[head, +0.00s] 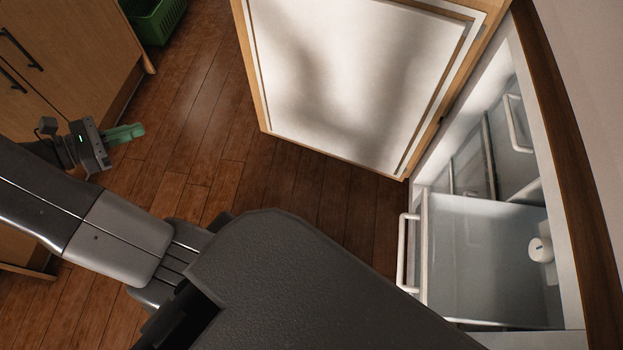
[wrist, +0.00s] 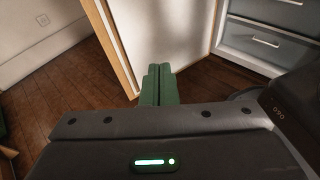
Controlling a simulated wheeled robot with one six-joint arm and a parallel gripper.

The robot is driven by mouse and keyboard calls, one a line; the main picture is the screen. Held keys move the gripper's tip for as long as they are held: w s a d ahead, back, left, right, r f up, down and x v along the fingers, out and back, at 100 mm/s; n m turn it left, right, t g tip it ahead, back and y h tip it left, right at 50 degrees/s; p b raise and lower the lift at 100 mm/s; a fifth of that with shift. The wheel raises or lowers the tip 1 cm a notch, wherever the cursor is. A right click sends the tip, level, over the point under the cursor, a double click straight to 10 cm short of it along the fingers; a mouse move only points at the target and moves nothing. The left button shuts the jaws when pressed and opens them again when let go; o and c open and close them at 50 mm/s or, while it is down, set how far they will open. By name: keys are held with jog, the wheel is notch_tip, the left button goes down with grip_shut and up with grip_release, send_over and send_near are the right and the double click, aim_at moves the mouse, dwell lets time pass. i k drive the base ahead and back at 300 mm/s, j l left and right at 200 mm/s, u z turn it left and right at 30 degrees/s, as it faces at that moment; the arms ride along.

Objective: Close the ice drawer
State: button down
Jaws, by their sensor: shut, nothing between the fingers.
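The ice drawer (head: 478,255) is pulled out of the white freezer cabinet at the right of the head view. It has a white bar handle (head: 403,252) on its front, and a small white item (head: 540,249) lies inside it. My gripper (head: 124,133) is at the left of the head view, over the wooden floor, far from the drawer. Its green fingers are shut and empty; they also show in the wrist view (wrist: 160,84). In the wrist view, closed-looking drawer fronts with a handle (wrist: 266,42) stand at the upper right.
The freezer door (head: 355,75) stands wide open, between my gripper and the cabinet. A wooden cabinet (head: 75,45) stands at the upper left, with a green basket (head: 153,18) near it. The wooden floor (head: 225,150) between is clear.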

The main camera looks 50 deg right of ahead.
aim_at(473, 265)
jog(key=k+j+z, duration=0.1)
jog(key=z, duration=1.3)
jog(key=k+l+z, duration=0.2)
jog(key=k, duration=0.75)
jog(key=j, duration=0.1)
